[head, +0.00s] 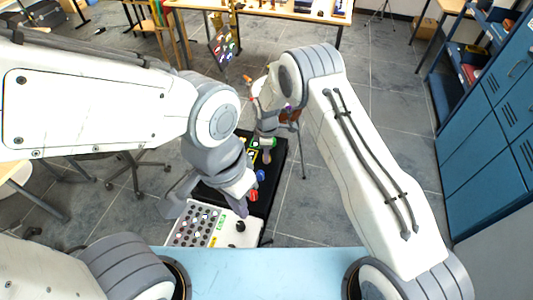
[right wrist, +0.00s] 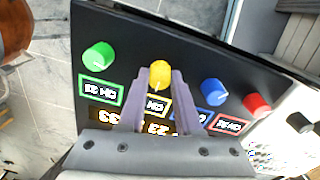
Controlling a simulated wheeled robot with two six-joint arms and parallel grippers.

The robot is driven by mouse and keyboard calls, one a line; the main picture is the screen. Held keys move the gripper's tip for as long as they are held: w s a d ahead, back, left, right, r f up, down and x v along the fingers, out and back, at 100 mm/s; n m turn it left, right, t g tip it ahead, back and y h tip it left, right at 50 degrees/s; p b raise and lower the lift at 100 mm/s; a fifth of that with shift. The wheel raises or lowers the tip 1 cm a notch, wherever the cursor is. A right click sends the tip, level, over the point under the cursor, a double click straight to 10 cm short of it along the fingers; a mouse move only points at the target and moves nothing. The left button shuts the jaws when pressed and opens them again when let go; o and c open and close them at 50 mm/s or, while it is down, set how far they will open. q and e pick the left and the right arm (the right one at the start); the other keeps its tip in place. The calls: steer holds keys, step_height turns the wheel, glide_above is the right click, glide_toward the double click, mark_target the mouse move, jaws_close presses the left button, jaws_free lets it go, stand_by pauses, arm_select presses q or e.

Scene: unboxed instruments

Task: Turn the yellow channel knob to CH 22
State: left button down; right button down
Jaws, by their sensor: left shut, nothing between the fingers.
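The yellow knob (right wrist: 160,72) stands on a black panel (right wrist: 110,22), between the green knob (right wrist: 98,56) and the blue knob (right wrist: 214,92). My right gripper (right wrist: 159,76) has one finger on each side of the yellow knob. I cannot tell whether the fingers touch it. The label below this knob is upside down and partly hidden, so its channel is unreadable. In the head view my right gripper (head: 266,154) is over the panel and hides the yellow knob. My left gripper (head: 241,208) is shut and empty near the panel's near end.
A red knob (right wrist: 257,104) and a black knob (right wrist: 300,123) are farther right in the wrist view. A white button panel (head: 185,238) lies before the black panel. A blue surface (head: 265,275) is at the front. Blue lockers (head: 480,150) stand at right.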

steer(key=shift+f+m+b, duration=0.2)
steer(key=shift+m+b, duration=0.7)
steer(key=shift+b, duration=0.1)
steer(key=shift+r+m+b, duration=0.1)
steer(key=shift+m+b, duration=0.55)
steer(key=shift+m, duration=0.35)
steer(key=shift+r+m, duration=0.15)
steer(key=shift+m, duration=0.35)
steer(key=c, duration=0.6)
jaws_free()
steer(key=shift+r, duration=0.1)
